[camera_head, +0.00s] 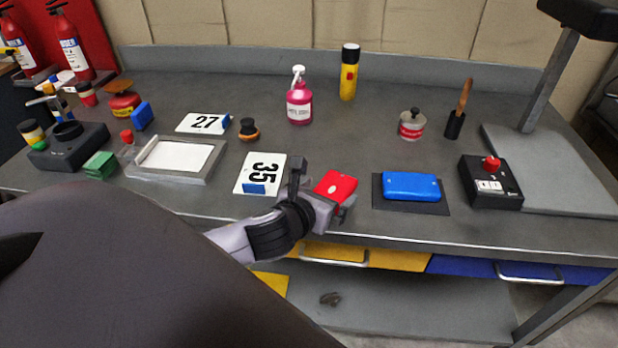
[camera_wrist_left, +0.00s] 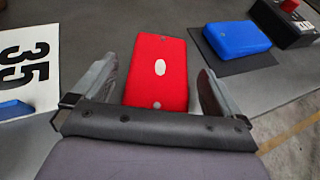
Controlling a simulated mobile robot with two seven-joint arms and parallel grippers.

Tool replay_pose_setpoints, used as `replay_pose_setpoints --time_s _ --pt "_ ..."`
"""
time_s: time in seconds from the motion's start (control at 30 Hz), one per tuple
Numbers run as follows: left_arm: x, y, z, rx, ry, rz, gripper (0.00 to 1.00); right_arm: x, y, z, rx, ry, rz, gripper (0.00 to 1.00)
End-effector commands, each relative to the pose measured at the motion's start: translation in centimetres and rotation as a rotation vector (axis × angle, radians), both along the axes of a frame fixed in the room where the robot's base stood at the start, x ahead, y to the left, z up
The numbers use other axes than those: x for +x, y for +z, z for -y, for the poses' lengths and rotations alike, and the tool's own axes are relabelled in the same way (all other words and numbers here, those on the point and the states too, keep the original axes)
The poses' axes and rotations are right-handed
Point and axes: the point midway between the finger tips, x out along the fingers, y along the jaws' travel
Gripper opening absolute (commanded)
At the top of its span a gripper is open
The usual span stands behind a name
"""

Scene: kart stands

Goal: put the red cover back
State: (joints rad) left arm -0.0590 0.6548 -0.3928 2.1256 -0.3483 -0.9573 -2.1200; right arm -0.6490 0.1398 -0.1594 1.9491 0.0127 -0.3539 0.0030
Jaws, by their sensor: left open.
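The red cover (camera_head: 337,185) is a flat red piece with a pale oval mark, lying near the front edge of the grey bench. It also shows in the left wrist view (camera_wrist_left: 159,68), between the two fingers. My left gripper (camera_head: 322,196) is open, with its fingers on either side of the red cover and apart from it. The left gripper in the wrist view (camera_wrist_left: 160,85) shows a gap on both sides of the cover. My right gripper is not in view.
A blue block (camera_head: 411,186) on a dark mat (camera_head: 380,205) lies to the right, beside a black box with a red knob (camera_head: 490,180). A card marked 35 (camera_head: 244,178) lies to the left. A pink pump bottle (camera_head: 299,103) and yellow flashlight (camera_head: 348,80) stand behind.

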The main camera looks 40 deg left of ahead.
Motion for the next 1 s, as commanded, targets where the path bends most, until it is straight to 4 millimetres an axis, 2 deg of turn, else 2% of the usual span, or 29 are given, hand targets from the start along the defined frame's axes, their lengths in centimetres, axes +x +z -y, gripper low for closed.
replay_pose_setpoints --time_s 0.3,0.5,0.7,1.0 --pt "-5.4 2.2 0.9 0.001 -0.004 -0.001 1.00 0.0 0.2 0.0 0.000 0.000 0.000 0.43" --pt "-8.2 3.4 1.3 0.000 -0.002 -0.001 1.00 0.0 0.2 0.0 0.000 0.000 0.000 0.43" --pt "-9.5 4.0 1.5 0.001 0.000 0.000 1.00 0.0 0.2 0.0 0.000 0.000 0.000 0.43" --pt "-9.7 4.1 1.5 0.000 0.000 0.001 1.00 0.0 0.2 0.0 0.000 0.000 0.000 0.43"
